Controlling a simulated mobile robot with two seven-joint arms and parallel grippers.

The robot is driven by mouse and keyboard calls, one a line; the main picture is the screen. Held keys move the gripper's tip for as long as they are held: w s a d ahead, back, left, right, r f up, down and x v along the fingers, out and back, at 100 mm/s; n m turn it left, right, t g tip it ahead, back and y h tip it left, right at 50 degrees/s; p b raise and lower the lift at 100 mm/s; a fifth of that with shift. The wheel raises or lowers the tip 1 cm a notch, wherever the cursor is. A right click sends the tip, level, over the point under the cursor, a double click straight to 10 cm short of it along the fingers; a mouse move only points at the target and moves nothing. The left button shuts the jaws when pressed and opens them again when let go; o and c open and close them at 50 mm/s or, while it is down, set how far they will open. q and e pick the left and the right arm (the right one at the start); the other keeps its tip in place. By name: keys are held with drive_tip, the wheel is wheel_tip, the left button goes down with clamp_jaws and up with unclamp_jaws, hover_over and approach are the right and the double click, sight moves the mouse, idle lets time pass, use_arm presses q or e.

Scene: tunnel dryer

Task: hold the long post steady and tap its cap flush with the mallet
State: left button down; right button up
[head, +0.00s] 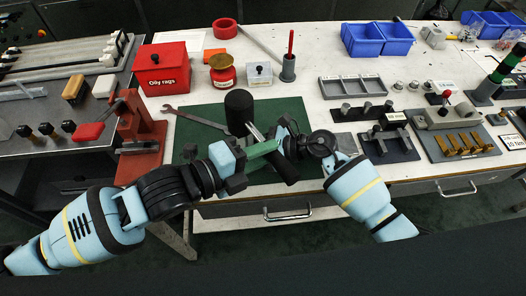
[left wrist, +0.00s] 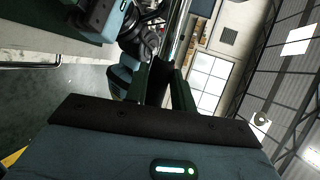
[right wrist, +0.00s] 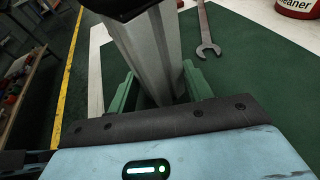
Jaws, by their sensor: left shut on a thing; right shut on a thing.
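My left gripper (head: 262,148) has its green fingers closed on the dark grip of the mallet (head: 239,106). The thick black mallet head is above the green mat, and a dark grip (head: 286,168) slants toward the bench front. The dark grip (left wrist: 157,85) also shows between the fingers in the left wrist view. My right gripper (right wrist: 157,95) is shut on the long post (right wrist: 147,50), a silver profile. A dark shape crosses the post's upper end there; I cannot tell whether it is cap or mallet. In the head view the post is mostly hidden.
A wrench (head: 196,119) lies on the green mat (head: 204,138). A red vise (head: 138,135) stands left, with a red oily-rags box (head: 162,68) behind it. A grey divided tray (head: 351,86) and several small holders are at the right. Blue bins (head: 377,38) stand at the back.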

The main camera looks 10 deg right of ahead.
use_arm(q)
drive_tip(key=shift+r, duration=0.6)
drive_tip(key=shift+f, duration=0.9)
drive_tip(key=shift+r, duration=0.85)
drive_tip(key=shift+f, duration=0.8)
